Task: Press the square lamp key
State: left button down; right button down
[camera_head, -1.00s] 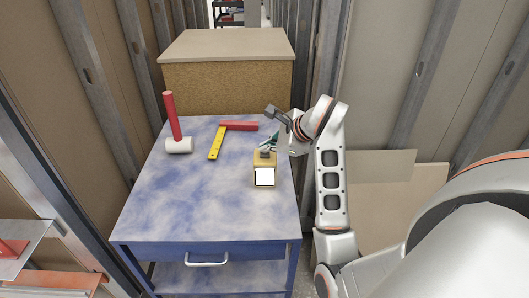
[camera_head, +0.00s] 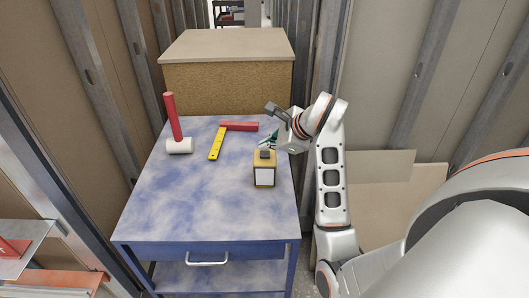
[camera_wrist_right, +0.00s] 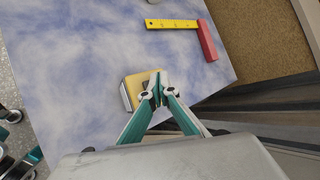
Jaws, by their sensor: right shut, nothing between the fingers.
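The lamp (camera_head: 264,177) is a small yellow box with a pale front panel, standing on the blue table's right part. Its panel is unlit. A dark square key (camera_head: 265,154) sits on its top. My right gripper (camera_head: 267,142) is shut and empty, with its green fingertips just above and behind the key. The right wrist view shows the lamp (camera_wrist_right: 132,93) beside and below the fingertips (camera_wrist_right: 158,82), which partly hide the key. I cannot tell whether the tips touch it. My left gripper is not in view.
The blue table (camera_head: 205,220) is clear in front and to the left of the lamp. A brown box (camera_head: 228,85) stands behind the table. Stud walls stand close on both sides.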

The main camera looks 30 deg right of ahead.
aim_at(266, 155)
jog(key=shift+r+p, duration=2.4)
jog(key=shift+r, duration=0.65)
jog(key=shift+a+f, duration=0.1)
